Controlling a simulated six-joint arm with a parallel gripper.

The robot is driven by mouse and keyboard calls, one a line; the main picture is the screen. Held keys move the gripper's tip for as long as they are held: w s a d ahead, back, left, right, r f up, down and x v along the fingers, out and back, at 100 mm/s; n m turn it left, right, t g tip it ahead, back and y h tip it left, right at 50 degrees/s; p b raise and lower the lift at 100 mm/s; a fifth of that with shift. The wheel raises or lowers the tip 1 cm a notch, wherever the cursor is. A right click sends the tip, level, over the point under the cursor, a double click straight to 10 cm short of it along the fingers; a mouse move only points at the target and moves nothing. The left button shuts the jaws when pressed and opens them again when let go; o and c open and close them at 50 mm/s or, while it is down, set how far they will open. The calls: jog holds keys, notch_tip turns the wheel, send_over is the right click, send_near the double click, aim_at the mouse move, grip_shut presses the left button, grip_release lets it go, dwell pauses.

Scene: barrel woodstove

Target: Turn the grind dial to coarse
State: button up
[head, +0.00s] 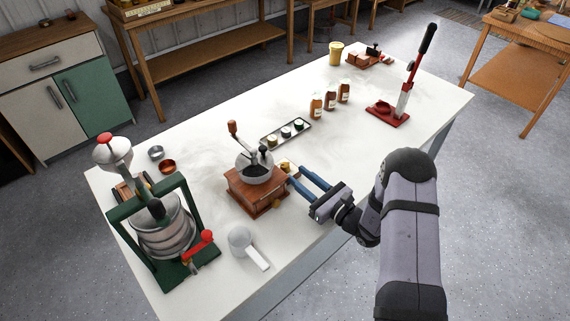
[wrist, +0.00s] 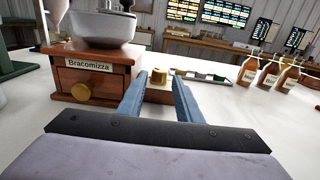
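The wooden coffee grinder (head: 256,189) stands on the white table, with a metal bowl and crank on top. In the wrist view its label reads "Bracomizza" (wrist: 89,65), above a round brass knob (wrist: 80,91) on its front. A small wooden block (wrist: 158,94) sits at the grinder's right side with brass round parts (wrist: 158,75) on it. Brass also shows there in the head view (head: 285,166). I cannot read any dial marking. My gripper (head: 296,174) is open, its two blue fingers apart and pointing at this block; in the wrist view (wrist: 159,84) nothing is clearly held between them.
A green-framed press (head: 165,230) stands left of the grinder, and a white scoop (head: 246,247) lies in front. A tray of small jars (head: 286,134) is behind. Amber bottles (head: 330,98) and a red lever tool (head: 395,105) stand toward the right. The table's near edge is close to my arm.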

aim_at(288, 168)
jog(key=shift+p+x, duration=0.85)
jog(key=shift+x, duration=2.7)
jog(key=shift+c, duration=0.4)
jog(key=c, duration=0.7)
jog(key=shift+f+b, duration=0.15)
jog(key=shift+b, duration=0.15)
